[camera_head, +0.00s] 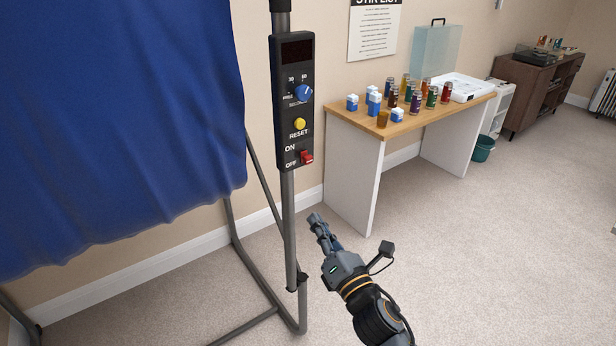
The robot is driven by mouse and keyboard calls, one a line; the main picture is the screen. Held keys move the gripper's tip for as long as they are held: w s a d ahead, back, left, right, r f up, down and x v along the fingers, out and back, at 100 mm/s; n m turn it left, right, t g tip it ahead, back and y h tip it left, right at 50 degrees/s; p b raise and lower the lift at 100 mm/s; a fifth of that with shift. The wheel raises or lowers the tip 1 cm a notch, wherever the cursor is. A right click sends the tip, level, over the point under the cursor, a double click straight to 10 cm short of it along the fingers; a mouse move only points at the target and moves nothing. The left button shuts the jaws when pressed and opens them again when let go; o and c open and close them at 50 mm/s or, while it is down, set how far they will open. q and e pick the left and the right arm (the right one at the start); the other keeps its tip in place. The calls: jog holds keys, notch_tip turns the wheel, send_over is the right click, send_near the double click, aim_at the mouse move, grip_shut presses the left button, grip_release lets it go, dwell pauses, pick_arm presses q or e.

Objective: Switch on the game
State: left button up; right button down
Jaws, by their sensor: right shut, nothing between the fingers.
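The game's black control box (293,110) is mounted on a grey post beside a blue hanging cloth (115,130). It has a dark display at the top, a blue knob (303,92), a yellow reset button (299,124) and a red switch (306,157) beside the ON and OFF labels. Whether the switch sits at ON or OFF is hard to tell. My right gripper (314,219) is below and slightly right of the box, shut and empty, pointing up toward it and apart from the switch. My left gripper is not in view.
A wooden-topped table (366,128) with several cans and small cartons stands to the right, near my right arm. The post's tubular frame (262,283) reaches the carpet. A teal bin (483,148) and a dark cabinet (536,88) stand farther back. The right-hand carpet is clear.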

aim_at(299, 153)
jog(key=p+x, duration=0.1)
jog(key=x, duration=0.2)
jog(key=d+r+p+x, duration=0.1)
jog(key=x, duration=0.3)
jog(key=r+p+x, duration=0.1)
jog(key=x, duration=0.3)
jog(key=shift+w+d, duration=0.15)
jog(key=shift+d, duration=0.2)
jog(key=shift+w+d+r, duration=0.15)
jog(key=shift+d+r, duration=0.3)
jog(key=shift+r, duration=0.05)
jog(key=shift+f, duration=0.1)
notch_tip(299, 153, up, 3)
jog(key=p, duration=0.2)
jog(key=shift+p, duration=0.35)
